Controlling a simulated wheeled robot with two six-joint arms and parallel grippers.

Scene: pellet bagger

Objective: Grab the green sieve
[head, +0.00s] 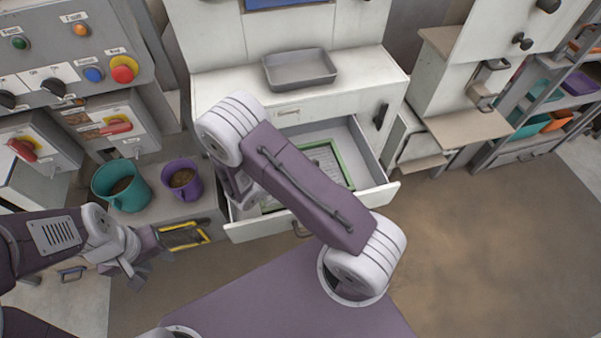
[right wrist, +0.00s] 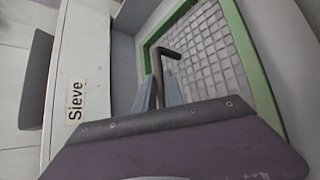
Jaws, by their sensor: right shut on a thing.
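The green sieve (head: 338,165) lies in the open drawer (head: 374,200), partly hidden by my right arm. It has a green frame and a pale grid. In the right wrist view the sieve (right wrist: 246,55) fills the upper right, with a dark bent handle (right wrist: 172,58) at its left side. My right gripper (right wrist: 162,90) is at that handle, its fingers shut on it. In the head view this gripper is mostly hidden by its arm. My left gripper (head: 148,262) is open and empty, at the lower left, away from the sieve.
A teal bucket (head: 118,191) and a purple bucket (head: 183,186) stand on a counter left of the drawer. A grey tray (head: 300,68) sits on the cabinet top. A label reading "Sieve" (right wrist: 75,101) is on the drawer front. The brown floor at right is clear.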

